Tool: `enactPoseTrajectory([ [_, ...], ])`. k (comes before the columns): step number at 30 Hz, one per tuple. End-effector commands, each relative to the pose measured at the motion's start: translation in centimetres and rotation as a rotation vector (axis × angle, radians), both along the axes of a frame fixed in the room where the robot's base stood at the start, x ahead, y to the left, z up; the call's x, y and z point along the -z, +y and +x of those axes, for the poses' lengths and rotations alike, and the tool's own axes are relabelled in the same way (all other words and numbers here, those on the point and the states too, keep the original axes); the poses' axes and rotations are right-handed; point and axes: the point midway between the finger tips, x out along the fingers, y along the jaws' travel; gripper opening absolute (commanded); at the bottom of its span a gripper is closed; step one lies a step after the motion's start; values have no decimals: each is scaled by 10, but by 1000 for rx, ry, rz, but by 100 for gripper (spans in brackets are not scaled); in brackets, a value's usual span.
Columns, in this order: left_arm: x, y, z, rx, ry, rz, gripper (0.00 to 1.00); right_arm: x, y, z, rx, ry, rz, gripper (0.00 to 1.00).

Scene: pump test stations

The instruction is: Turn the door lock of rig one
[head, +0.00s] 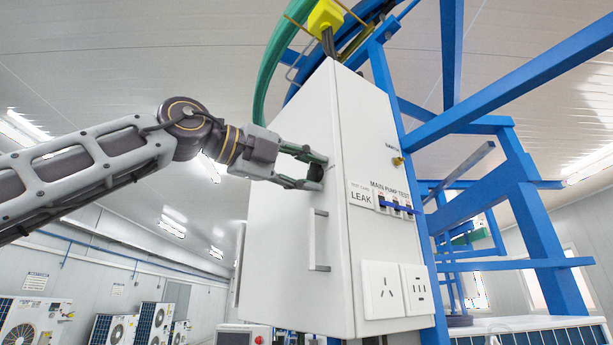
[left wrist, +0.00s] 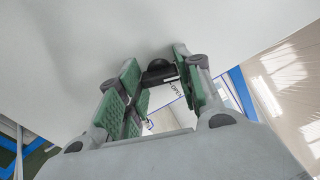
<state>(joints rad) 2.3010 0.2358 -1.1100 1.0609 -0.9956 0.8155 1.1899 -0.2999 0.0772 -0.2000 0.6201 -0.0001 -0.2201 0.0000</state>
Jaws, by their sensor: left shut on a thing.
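The white cabinet of the rig (head: 290,225) stands in the middle of the head view, its door facing left. The door lock is a small dark knob (head: 315,172) near the door's right edge, mostly hidden by the fingers. In the left wrist view the black knob (left wrist: 158,68) shows between the green-padded fingertips, with a label reading "OPEN" beside it. My left gripper (head: 312,170) reaches in from the left and is shut on the knob; it also shows in the left wrist view (left wrist: 155,85). The door looks closed. My right gripper is not in view.
A white bar handle (head: 318,240) stands out from the door below the lock. Switches (head: 395,206) and sockets (head: 383,290) are on the cabinet's right side. A blue frame (head: 530,215) rises at the right. A green hose (head: 272,60) runs above the cabinet.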

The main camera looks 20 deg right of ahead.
Motion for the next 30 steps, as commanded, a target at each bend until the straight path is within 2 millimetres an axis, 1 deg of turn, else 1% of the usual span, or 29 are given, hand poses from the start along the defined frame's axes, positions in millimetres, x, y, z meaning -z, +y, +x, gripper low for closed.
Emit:
enactPoseTrajectory([
  [1,1,1,0,-1,37,-14,12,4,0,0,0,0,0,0],
  [6,1,1,1,-2,160,-51,12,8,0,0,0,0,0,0],
  [13,0,1,0,-1,278,-86,12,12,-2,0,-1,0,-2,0],
  [21,0,1,1,-1,335,-103,12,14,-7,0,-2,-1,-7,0],
  [30,0,1,1,-1,339,-104,12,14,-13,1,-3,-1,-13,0],
])
